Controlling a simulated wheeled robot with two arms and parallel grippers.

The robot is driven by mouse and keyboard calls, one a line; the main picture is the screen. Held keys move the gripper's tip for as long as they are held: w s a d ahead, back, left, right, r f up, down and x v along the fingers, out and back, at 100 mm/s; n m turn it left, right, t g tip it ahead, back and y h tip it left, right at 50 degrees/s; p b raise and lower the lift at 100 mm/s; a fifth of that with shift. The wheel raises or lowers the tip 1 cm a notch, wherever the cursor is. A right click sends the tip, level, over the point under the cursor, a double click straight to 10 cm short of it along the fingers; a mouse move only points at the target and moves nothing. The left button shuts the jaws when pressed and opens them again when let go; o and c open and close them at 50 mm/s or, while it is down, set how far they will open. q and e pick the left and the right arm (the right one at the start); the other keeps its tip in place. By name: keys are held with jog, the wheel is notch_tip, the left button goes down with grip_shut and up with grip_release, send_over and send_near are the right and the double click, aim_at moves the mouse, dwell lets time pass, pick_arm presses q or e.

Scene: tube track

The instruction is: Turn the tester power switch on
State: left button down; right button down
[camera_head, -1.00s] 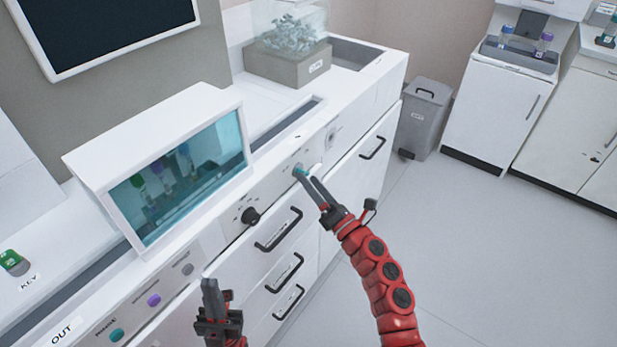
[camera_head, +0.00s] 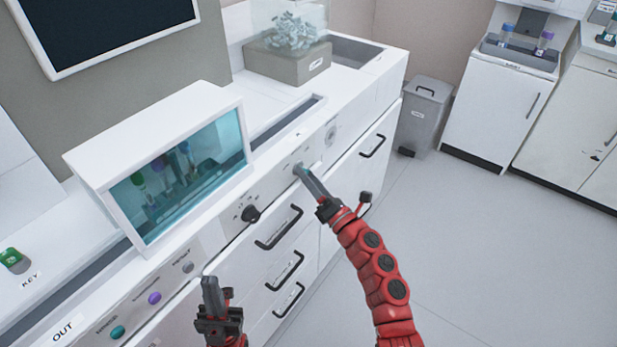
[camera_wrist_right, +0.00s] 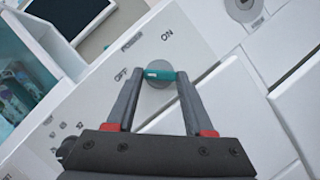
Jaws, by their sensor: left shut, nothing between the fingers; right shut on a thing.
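The tester power switch is a teal knob (camera_wrist_right: 160,74) on a round grey base, set in the white front panel. In the right wrist view it lies between the two fingertips of my right gripper (camera_wrist_right: 156,75), which is shut on it. A pale mark shows at the knob's left end, on the side of the OFF label (camera_wrist_right: 124,75). The ON label (camera_wrist_right: 167,35) is above the knob. In the head view my right gripper (camera_head: 299,171) covers most of the knob. My left gripper (camera_head: 209,283) is shut and empty, in front of the drawers.
A black knob (camera_head: 250,213) sits on the panel left of the switch. A glass-fronted case (camera_head: 205,108) stands on the counter above. Drawer handles (camera_head: 279,227) stick out below the panel. The floor at right is open, with a grey bin (camera_head: 424,115) beyond.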

jog(key=m+g+h+p, duration=0.1)
jog(key=m+p, duration=0.4)
jog(key=p, duration=0.4)
jog(key=r+m+g+h+p, duration=0.1)
jog(key=m+p, duration=0.4)
jog(key=p, duration=0.4)
jog(key=r+m+g+h+p, duration=0.1)
jog(key=m+p, duration=0.4)
jog(key=p, duration=0.5)
jog(key=shift+g+h, duration=0.5)
jog(key=m+p, duration=0.1)
jog(key=m+g+p, duration=0.1)
jog(key=p, duration=0.1)
jog(key=shift+f, duration=0.35)
jog(key=shift+c, duration=1.4)
grip_release()
